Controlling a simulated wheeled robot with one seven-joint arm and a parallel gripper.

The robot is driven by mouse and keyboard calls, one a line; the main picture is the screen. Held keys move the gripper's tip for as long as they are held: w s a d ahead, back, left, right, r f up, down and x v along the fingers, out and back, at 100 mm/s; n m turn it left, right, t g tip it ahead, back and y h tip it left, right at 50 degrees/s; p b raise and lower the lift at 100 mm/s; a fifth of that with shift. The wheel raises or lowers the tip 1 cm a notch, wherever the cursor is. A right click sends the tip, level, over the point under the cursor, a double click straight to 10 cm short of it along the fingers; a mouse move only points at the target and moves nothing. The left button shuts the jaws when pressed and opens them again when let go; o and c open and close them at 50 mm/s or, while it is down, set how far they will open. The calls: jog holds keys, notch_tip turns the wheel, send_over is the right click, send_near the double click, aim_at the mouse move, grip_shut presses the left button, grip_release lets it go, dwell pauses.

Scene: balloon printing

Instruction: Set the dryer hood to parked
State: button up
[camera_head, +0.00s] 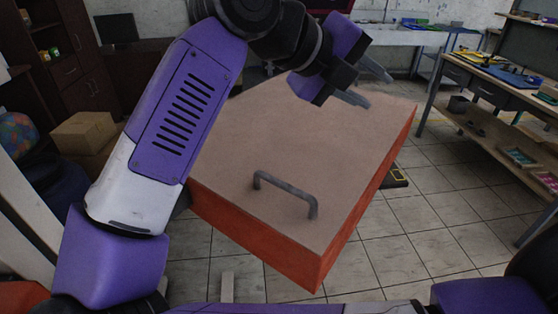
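A large boxy panel with a beige-brown top and red-orange sides, which looks like the dryer hood (330,150), fills the middle of the head view and appears tilted. A dark grey bar handle (286,188) is fixed on its top face, near the front edge. My gripper (379,92) is over the far part of the hood, well beyond the handle and apart from it. Its two fingers are spread with nothing between them. My arm covers the hood's left side, and what lies under the hood is hidden.
A workbench (490,68) with tools and a lower shelf stands at the right. A pale table (400,38) is at the back. The tiled floor (440,215) right of the hood is mostly clear.

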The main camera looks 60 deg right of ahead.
jog(key=w+a+f+n+t+y, duration=0.3)
jog(key=w+a+f+t+y, duration=0.1)
jog(key=w+f, duration=0.2)
jog(key=n+t+y, duration=0.2)
jog(key=n+y, duration=0.2)
jog(key=n, duration=0.1)
send_near(280, 182)
jog(key=shift+d+f+p, duration=0.15)
jog(key=shift+d+f, duration=0.1)
jog(key=shift+f, duration=1.1)
jog(key=shift+d+f+p, duration=0.15)
jog(key=shift+d+f, duration=0.15)
jog(key=shift+f, duration=1)
jog(key=shift+d+f+p, duration=0.15)
jog(key=shift+d+f, duration=0.1)
jog(key=shift+f, duration=1.1)
jog(key=shift+c, duration=0.3)
grip_shut()
